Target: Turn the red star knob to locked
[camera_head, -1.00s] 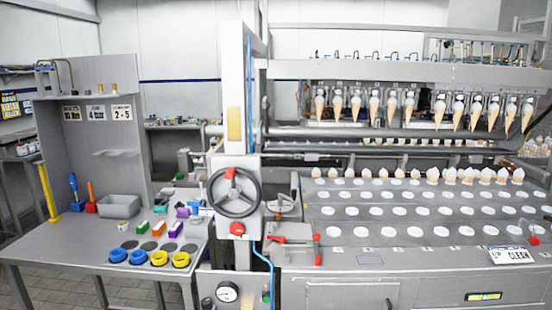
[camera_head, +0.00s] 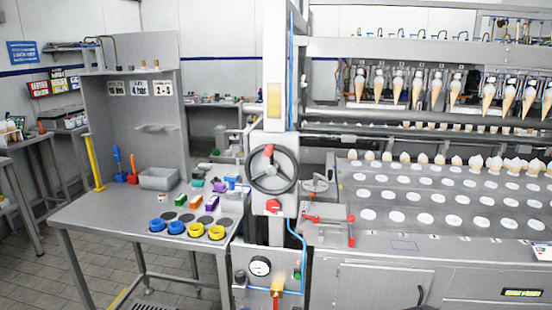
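The red star knob (camera_head: 273,207) sits on the front of the grey upright column, just below the black handwheel (camera_head: 273,169) with its red grip. The knob is small in the picture, and I cannot read any lock marking or tell its turned position. My gripper is not in view, so its place relative to the knob does not show.
A grey workbench (camera_head: 110,215) with blue and yellow rings stands left of the column. The machine bed (camera_head: 450,232) with rows of white discs is on the right. A gauge (camera_head: 260,266) and brass valve (camera_head: 277,288) sit below the knob. Tiled floor shows at lower left.

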